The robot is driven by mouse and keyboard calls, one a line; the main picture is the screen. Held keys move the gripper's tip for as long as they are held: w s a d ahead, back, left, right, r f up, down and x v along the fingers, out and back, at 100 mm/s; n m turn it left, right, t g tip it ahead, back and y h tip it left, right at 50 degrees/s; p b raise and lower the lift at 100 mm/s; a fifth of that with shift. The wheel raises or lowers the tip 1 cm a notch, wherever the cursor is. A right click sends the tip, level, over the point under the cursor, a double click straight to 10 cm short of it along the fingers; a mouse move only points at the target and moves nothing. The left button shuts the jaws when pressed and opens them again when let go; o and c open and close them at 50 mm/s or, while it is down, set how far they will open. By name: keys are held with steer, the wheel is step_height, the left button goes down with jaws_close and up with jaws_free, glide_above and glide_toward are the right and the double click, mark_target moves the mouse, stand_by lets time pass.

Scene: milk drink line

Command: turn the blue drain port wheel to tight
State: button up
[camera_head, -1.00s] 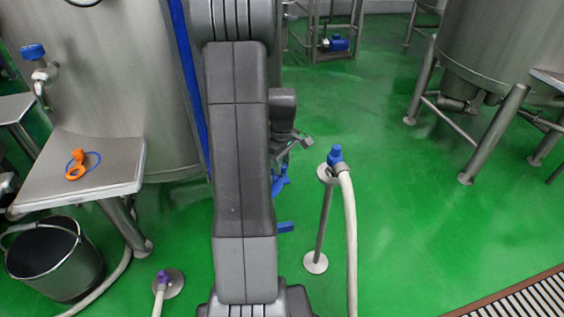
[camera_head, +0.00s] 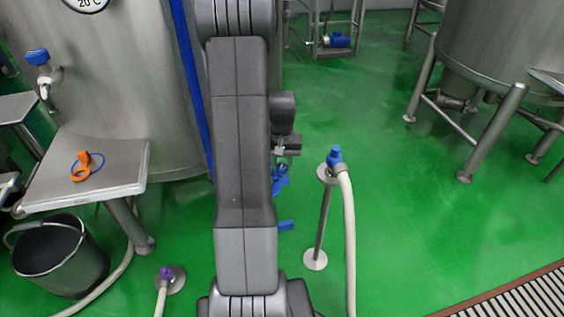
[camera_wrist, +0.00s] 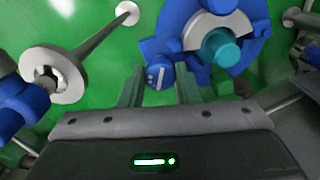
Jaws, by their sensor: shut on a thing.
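In the wrist view, the blue wheel (camera_wrist: 158,74), a small round knob with a pale mark on its face, sits between the two fingers of my gripper (camera_wrist: 158,88). The gripper is shut on it. Beside it is a large blue ring-shaped clamp (camera_wrist: 256,45) around a pale collar and a teal centre (camera_wrist: 222,48). In the head view, my gripper (camera_head: 286,147) shows just right of my arm, above blue port parts (camera_head: 281,180). My arm hides much of the port there. I cannot read the wheel's mark.
A post with a blue-capped hose (camera_head: 336,160) stands close on the right. A steel tank (camera_head: 130,90) is at the left, with a side shelf (camera_head: 120,180) holding an orange item (camera_head: 82,165). Green floor is open at right.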

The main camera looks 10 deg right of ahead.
mark_target(281, 166)
steer(key=m, duration=0.6)
steer(key=shift+p, duration=0.4)
steer(key=m, duration=0.6)
steer(key=shift+w, duration=0.1)
steer(key=o, duration=1)
step_height(281, 166, up, 14)
steer(key=p, duration=0.2)
steer(key=shift+p, duration=0.35)
steer(key=shift+f, duration=0.15)
step_height(281, 166, down, 14)
steer(key=shift+r+b, duration=0.15)
steer(key=shift+b, duration=1)
steer(key=shift+r, duration=0.1)
